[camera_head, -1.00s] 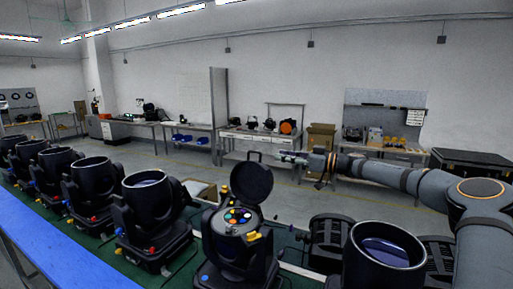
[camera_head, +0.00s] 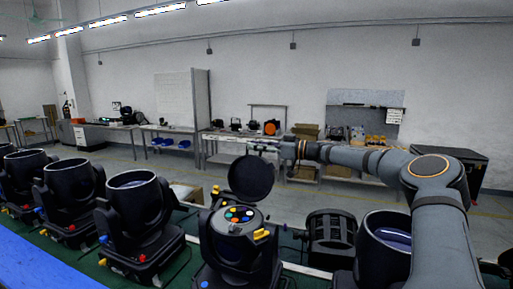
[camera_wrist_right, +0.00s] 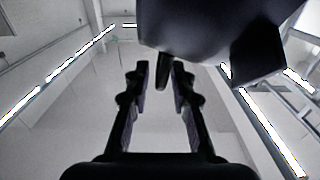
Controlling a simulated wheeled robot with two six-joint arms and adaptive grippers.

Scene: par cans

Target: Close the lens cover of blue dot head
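The blue dot head (camera_head: 232,250) is a black lamp head in the lower middle of the head view, with a blue dot at its base. Its round black lens cover (camera_head: 250,178) stands open, raised at the back of the top. Coloured discs (camera_head: 238,214) show in the uncovered top. My right gripper (camera_head: 258,147) reaches in from the right, just above the cover's upper edge; contact cannot be told. In the right wrist view its two fingers (camera_wrist_right: 160,82) are apart, with a narrow dark piece between or beyond the tips. My left gripper is not in view.
More black lamp heads stand in a row at left, the nearest being a lamp head (camera_head: 137,205). Another lamp (camera_head: 330,238) and a wide open barrel (camera_head: 386,240) stand at right, by my right arm. A blue strip (camera_head: 45,255) edges the green surface.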

